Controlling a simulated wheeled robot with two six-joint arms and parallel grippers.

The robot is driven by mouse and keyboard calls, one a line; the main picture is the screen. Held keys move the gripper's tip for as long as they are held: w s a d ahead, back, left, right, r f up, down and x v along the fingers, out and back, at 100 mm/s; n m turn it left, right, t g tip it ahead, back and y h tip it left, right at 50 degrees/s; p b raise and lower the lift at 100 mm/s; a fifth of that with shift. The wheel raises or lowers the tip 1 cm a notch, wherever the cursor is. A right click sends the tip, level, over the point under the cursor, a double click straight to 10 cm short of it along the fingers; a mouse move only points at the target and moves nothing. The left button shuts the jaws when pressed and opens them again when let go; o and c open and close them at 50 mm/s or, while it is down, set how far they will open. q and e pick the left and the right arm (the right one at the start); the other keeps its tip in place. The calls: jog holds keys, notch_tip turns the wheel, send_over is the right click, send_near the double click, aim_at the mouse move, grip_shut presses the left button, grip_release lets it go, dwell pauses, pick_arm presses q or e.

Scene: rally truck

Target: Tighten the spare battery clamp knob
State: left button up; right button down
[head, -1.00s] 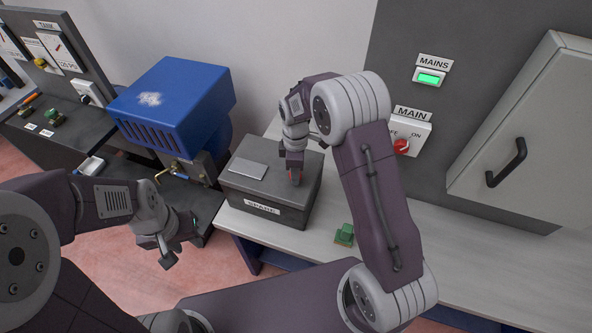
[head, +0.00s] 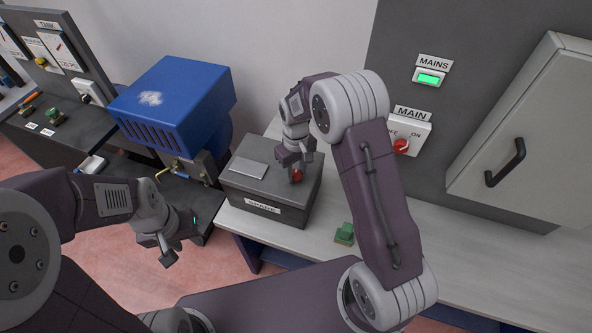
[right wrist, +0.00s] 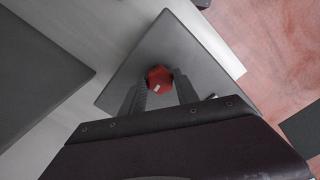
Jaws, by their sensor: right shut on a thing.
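The spare battery box (head: 240,186) is a dark grey case with a SPARE label on its front, standing on the bench. A red knob (head: 297,175) sits on its lid near the right end; it also shows in the right wrist view (right wrist: 159,79). My right gripper (head: 296,166) is above the lid, pointing down, shut on the red knob with one finger on each side. My left gripper (head: 176,248) hangs empty at the left, in front of the bench and away from the box; its finger gap is not clear.
A blue machine (head: 172,105) stands left of the box. A small green block (head: 345,233) lies on the bench to the right. A red MAIN switch (head: 401,146) and a cabinet with a black handle (head: 506,162) are behind. The bench's right part is clear.

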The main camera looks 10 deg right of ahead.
aim_at(295, 172)
jog(key=shift+w+r+m, duration=0.2)
jog(key=shift+w+m, duration=0.05)
jog(key=shift+m, duration=0.85)
jog(key=c, duration=1.1)
grip_release()
jog(key=shift+o, duration=1)
jog(key=shift+s, duration=0.1)
jog(key=shift+r, duration=0.25)
notch_tip(295, 172, up, 8)
jog(key=b, duration=0.2)
jog(key=shift+r, duration=0.25)
